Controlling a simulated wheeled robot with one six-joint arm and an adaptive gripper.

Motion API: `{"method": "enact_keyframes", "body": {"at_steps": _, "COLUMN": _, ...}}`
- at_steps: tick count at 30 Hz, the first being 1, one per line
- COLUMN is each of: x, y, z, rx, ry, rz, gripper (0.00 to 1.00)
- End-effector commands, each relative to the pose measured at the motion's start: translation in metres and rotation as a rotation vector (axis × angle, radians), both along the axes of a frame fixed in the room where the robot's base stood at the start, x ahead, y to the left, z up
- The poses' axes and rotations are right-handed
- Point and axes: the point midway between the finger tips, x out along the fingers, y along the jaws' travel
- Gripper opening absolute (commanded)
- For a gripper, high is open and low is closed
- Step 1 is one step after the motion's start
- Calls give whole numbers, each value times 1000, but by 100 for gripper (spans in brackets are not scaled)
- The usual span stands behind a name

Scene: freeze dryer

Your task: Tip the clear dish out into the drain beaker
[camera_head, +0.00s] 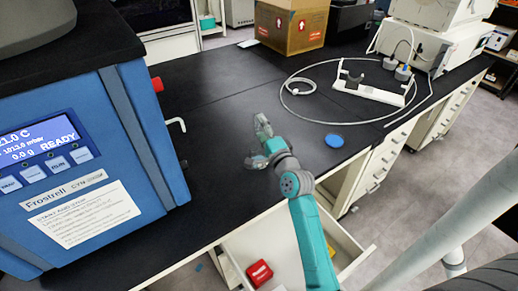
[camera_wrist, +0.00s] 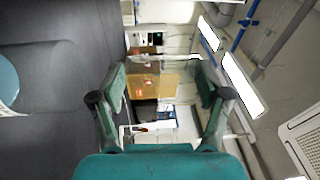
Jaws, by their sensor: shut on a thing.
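My gripper (camera_head: 258,143) is above the black bench, rolled onto its side with one finger above the other. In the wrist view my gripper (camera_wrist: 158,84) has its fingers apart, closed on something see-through. I take it for the clear dish, but its outline is too faint to make out, and its contents do not show. A pale blue round thing (camera_wrist: 6,84) with a light rim is cut off at the wrist view's left edge. I cannot tell whether it is the drain beaker. No beaker is clear in the head view.
The blue freeze dryer (camera_head: 150,150) stands at left. A blue disc (camera_head: 334,140) lies on the bench (camera_head: 225,100) right of my gripper. A white stand (camera_head: 372,90) with tubing and a cardboard box (camera_head: 290,28) are farther back. An open drawer (camera_head: 285,240) juts out in front.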

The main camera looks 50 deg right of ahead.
Motion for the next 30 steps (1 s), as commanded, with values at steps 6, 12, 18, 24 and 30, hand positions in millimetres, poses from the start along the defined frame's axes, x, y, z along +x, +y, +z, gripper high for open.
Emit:
{"method": "enact_keyframes", "body": {"at_steps": 6, "x": 0, "y": 0, "z": 0, "rx": 10, "ry": -10, "rz": 0, "gripper": 42}}
{"method": "enact_keyframes", "body": {"at_steps": 12, "x": -1, "y": -1, "z": 0, "rx": 20, "ry": -18, "rz": 0, "gripper": 42}}
{"method": "enact_keyframes", "body": {"at_steps": 18, "x": -1, "y": -1, "z": -1, "rx": 29, "ry": -27, "rz": 0, "gripper": 42}}
{"method": "enact_keyframes", "body": {"at_steps": 24, "x": -2, "y": -1, "z": -1, "rx": 37, "ry": -36, "rz": 0, "gripper": 42}}
{"method": "enact_keyframes", "body": {"at_steps": 30, "x": -2, "y": -2, "z": -1, "rx": 45, "ry": -44, "rz": 0, "gripper": 42}}
